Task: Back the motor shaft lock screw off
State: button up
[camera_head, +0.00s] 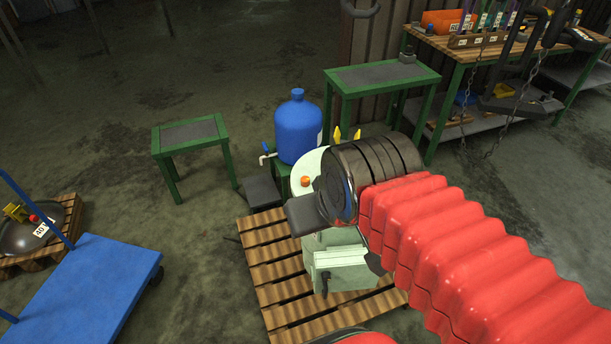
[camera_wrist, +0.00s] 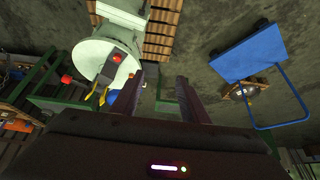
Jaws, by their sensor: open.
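A pale green machine (camera_head: 343,262) stands on a wooden pallet, partly hidden behind my wrist. An orange-red knob (camera_head: 305,181) shows on its pale round top. In the wrist view the machine (camera_wrist: 95,57) is at upper left, with a red knob (camera_wrist: 117,58) on a dark grey block and another red knob (camera_wrist: 66,79) at its left side. Two yellow levers (camera_wrist: 97,92) stick out near its edge. I cannot tell which part is the motor shaft lock screw. My gripper (camera_wrist: 163,80) is open and empty, to the right of the machine in the wrist view.
A blue water jug (camera_head: 298,127) stands behind the machine. Green-legged tables (camera_head: 190,132) (camera_head: 382,75) stand behind. A workbench (camera_head: 470,45) and hanging chains are at upper right. A blue cart (camera_head: 90,290) is at left. The floor between cart and pallet (camera_head: 270,262) is clear.

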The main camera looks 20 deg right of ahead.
jog(key=shift+o, duration=0.2)
jog(key=w+r+m, duration=0.1)
jog(key=w+m, duration=0.1)
jog(key=w, duration=0.3)
jog(key=w+d+r+m+g, duration=0.1)
jog(key=w+r+m, duration=0.1)
jog(key=w, duration=0.4)
jog(key=shift+w+d+r, duration=0.15)
jog(key=shift+d+r, duration=0.05)
jog(key=shift+d, duration=0.05)
jog(key=m+g, duration=0.5)
jog(key=m, duration=0.8)
send_over(305, 178)
notch_tip(305, 178, down, 22)
notch_tip(305, 178, down, 14)
jog(key=shift+r, duration=0.1)
jog(key=shift+c, duration=0.5)
